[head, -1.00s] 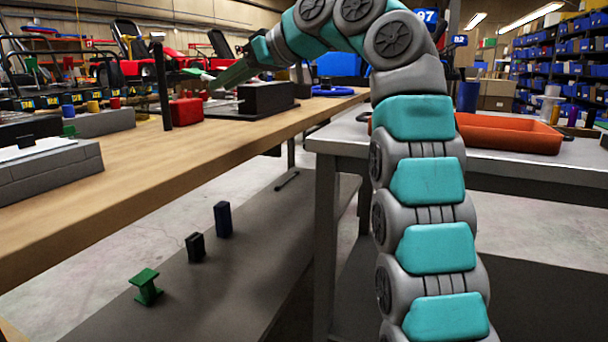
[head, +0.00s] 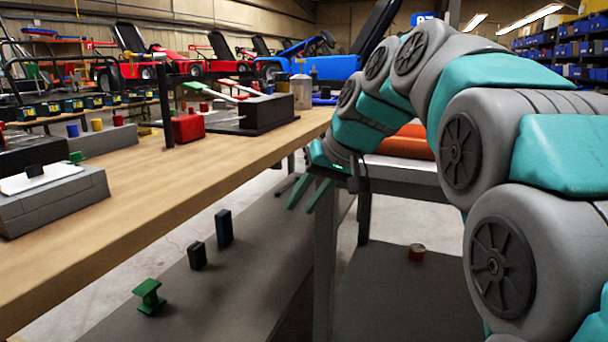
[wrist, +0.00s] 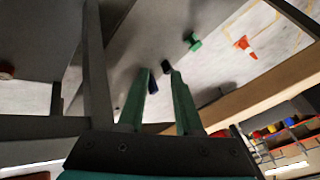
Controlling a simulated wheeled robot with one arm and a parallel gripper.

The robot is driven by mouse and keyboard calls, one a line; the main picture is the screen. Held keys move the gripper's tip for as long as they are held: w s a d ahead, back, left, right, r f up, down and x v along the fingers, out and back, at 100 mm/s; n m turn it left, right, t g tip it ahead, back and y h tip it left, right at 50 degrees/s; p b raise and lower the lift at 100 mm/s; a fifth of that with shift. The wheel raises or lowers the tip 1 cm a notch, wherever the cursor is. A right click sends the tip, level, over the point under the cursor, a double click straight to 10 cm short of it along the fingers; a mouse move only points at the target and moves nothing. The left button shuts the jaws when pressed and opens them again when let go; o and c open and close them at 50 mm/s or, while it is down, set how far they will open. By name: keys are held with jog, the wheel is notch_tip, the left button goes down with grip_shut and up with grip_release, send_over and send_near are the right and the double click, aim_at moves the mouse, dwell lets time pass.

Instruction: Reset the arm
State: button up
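My gripper (head: 311,194) has two green fingers and hangs past the edge of the wooden workbench (head: 240,152), in front of the grey table on the right. Its fingers are apart, with nothing between them in the head view. In the wrist view my gripper (wrist: 160,72) also shows its fingers apart. A dark blue block (wrist: 153,87) and a black block (wrist: 166,67) show near the fingertips there, but they stand on the lower shelf beyond. My arm folds in from the right side of the head view.
An orange tray (head: 405,142) lies at right.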

jog(key=s+d+f+m+g+h+p, duration=0.1)
jog(key=s+d+f, duration=0.4)
jog(key=s, duration=0.6)
jog(key=s+d+f+g+h+p, duration=0.1)
jog(key=s+d+f+g+h, duration=0.1)
jog(key=s+d+f, duration=0.3)
jog(key=s+d+f+m+g+h+p, duration=0.1)
jog(key=s+d+f, duration=0.4)
jog(key=s+f, duration=0.7)
jog(key=s+g+h, duration=0.1)
jog(key=s, duration=0.5)
jog(key=shift+s+m+g+p, duration=0.15)
jog(key=shift+m+g+p, duration=0.15)
jog(key=shift+g+p, duration=0.1)
